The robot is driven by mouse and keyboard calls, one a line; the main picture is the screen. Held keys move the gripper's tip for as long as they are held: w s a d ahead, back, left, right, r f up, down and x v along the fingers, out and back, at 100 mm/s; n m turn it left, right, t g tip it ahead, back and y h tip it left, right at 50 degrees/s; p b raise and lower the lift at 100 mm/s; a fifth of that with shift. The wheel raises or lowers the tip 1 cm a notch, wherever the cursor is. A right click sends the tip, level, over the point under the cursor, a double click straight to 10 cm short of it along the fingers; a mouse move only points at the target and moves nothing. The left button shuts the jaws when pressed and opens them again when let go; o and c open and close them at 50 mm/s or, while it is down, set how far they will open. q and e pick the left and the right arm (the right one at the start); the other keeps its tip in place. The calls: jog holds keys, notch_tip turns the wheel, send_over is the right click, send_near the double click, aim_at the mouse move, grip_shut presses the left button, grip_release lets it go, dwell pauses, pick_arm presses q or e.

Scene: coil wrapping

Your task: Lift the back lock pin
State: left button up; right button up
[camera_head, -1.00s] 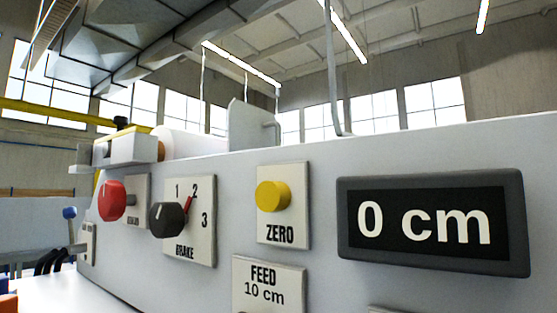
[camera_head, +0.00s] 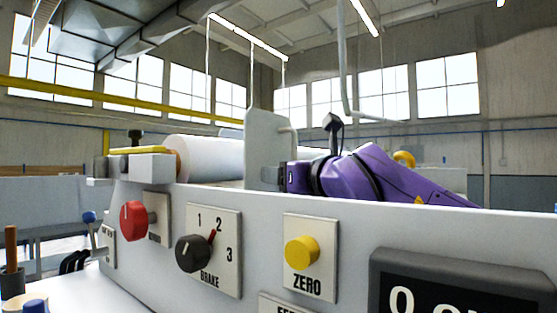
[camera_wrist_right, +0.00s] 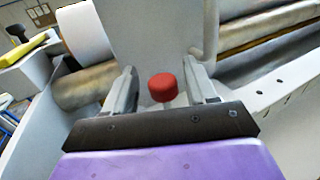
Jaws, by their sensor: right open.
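A red knob (camera_wrist_right: 162,88), which looks like the lock pin's head, stands between the two fingers of my right gripper (camera_wrist_right: 164,90) in the right wrist view. The fingers are apart, with a gap visible on each side of the knob. Its shaft is mostly hidden. In the head view my right gripper (camera_head: 272,178) is behind the front panel, beside the upright grey plate (camera_head: 268,140); its fingers are partly hidden and the red knob cannot be seen there. My left gripper is not in view.
A white roll (camera_head: 210,158) lies on a shaft left of the plate. A yellow bar with a black knob (camera_head: 135,136) is at the far left. The front panel (camera_head: 375,230) carries a red knob, a brake dial (camera_head: 193,253), a yellow ZERO button (camera_head: 301,251) and a display.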

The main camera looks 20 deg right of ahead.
jog(key=shift+w+a+r, duration=0.2)
jog(key=shift+w, duration=0.45)
jog(key=shift+w+f+p, duration=0.1)
jog(key=shift+w+p, duration=0.2)
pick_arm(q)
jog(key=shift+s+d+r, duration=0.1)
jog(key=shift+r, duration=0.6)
pick_arm(e)
jog(key=shift+d, duration=0.1)
grip_shut()
jog(key=shift+r, duration=1.5)
jog(key=shift+d, duration=0.1)
